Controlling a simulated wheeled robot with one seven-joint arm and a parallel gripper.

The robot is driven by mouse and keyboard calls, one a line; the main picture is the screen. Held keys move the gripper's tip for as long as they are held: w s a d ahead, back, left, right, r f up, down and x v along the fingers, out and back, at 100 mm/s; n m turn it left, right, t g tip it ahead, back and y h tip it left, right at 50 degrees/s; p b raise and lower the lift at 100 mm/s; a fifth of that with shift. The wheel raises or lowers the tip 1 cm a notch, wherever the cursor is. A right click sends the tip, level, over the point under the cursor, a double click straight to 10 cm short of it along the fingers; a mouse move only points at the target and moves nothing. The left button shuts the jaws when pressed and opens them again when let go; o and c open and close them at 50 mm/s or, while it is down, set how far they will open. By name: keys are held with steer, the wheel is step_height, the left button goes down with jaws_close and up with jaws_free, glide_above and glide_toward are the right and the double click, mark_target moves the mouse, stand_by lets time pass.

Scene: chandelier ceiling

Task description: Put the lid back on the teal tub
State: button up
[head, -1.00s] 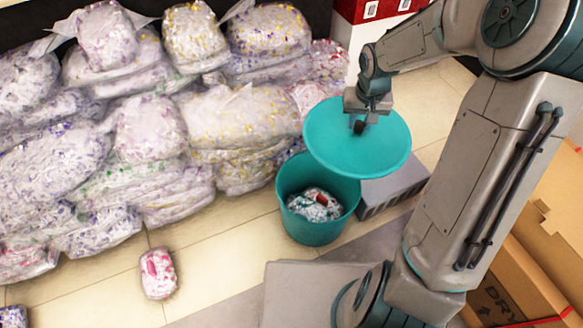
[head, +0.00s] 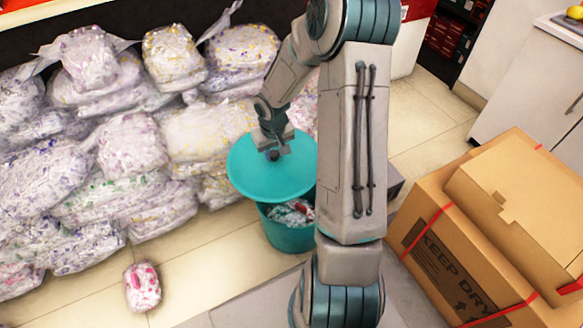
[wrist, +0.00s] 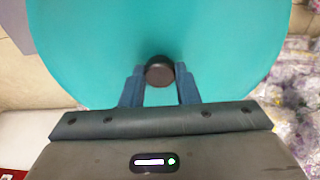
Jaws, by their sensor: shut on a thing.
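The round teal lid (head: 248,178) hangs tilted in the air by its dark knob (wrist: 159,71). My gripper (head: 274,152) is shut on this knob, with a finger on each side of it in the wrist view. The teal tub (head: 287,238) stands upright on the floor below and slightly right of the lid in the head view. The lid is apart from the rim and hides its back and left part. Crumpled bags with some red show inside the tub. My arm hides the tub's right side.
Stacked clear bags of coloured bits (head: 130,150) fill the left and back. A loose bag with pink bits (head: 143,287) lies on the floor. Cardboard boxes (head: 490,245) stand at the right. A grey block (head: 394,184) shows partly behind my arm. Tile floor at front left is mostly clear.

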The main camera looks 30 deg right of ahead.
mark_target(296, 165)
steer(key=shift+n, duration=0.3)
steer(key=s+d+f, duration=0.1)
steer(key=f, duration=0.1)
steer(key=s+d+f, duration=0.1)
steer(key=d+f, duration=0.1)
steer(key=f, duration=0.1)
steer(key=s+d+f+p, duration=0.1)
steer(key=d+f, duration=0.1)
steer(key=f, duration=0.1)
steer(key=shift+s+d, duration=0.2)
steer(key=shift+s, duration=0.1)
step_height(296, 165, down, 6)
steer(key=b, duration=0.5)
steer(key=shift+f+b, duration=0.25)
steer(key=shift+b, duration=0.15)
steer(key=shift+s+f, duration=0.1)
stand_by(1.3)
steer(key=o, duration=1.6)
steer(key=shift+r+p, duration=3.3)
steer(key=shift+r, duration=0.2)
